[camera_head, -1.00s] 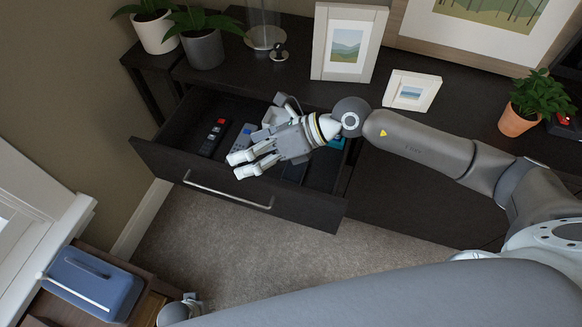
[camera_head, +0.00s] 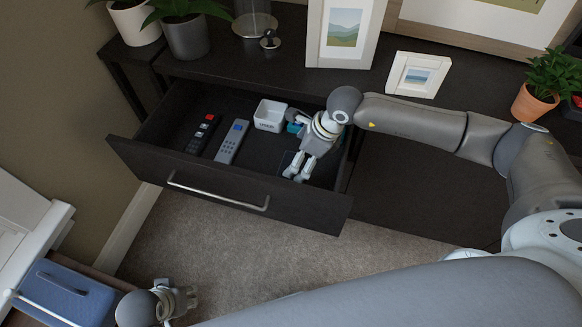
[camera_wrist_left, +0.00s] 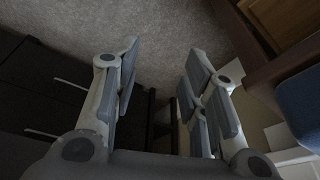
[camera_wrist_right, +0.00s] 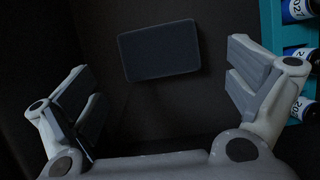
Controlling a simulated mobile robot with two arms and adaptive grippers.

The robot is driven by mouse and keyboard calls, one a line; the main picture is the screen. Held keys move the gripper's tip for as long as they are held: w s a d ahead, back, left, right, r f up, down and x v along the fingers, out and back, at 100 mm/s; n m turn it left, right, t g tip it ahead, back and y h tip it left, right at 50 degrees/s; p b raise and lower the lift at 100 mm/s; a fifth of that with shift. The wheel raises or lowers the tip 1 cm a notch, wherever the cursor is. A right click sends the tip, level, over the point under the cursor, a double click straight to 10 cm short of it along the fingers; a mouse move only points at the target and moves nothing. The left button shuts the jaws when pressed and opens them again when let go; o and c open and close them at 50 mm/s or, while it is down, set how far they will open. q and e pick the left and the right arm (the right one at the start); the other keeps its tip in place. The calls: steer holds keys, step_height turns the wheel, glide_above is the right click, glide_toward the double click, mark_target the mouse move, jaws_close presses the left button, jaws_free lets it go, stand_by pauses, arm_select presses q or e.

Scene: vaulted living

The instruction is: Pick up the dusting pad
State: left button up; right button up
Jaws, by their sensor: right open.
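The dusting pad (camera_wrist_right: 158,50) looks like a dark blue-grey rounded rectangle lying flat on the drawer floor in the right wrist view. In the head view it is mostly hidden by my right gripper (camera_head: 297,174), which is inside the open drawer (camera_head: 240,190). My right gripper's fingers are spread in the right wrist view, with the pad ahead of and between them, and nothing held. My left gripper (camera_head: 189,299) is low at the bottom left of the head view, over the carpet. In the left wrist view its fingers (camera_wrist_left: 160,75) are apart and empty.
The drawer also holds a black remote (camera_head: 202,134), a grey remote (camera_head: 231,142), a white box (camera_head: 270,115) and a teal rack (camera_wrist_right: 268,25) of bottles close to my right gripper. Picture frames (camera_head: 416,75) stand on the top. A blue bin (camera_head: 65,292) is bottom left.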

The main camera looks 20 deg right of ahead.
steer(key=x, duration=0.5)
steer(key=shift+b, duration=0.4)
arm_select(q)
steer(key=v, duration=0.3)
steer(key=shift+w+r, duration=0.15)
steer(key=shift+w, duration=0.15)
arm_select(e)
steer(key=shift+r, duration=0.1)
steer(key=c, duration=0.9)
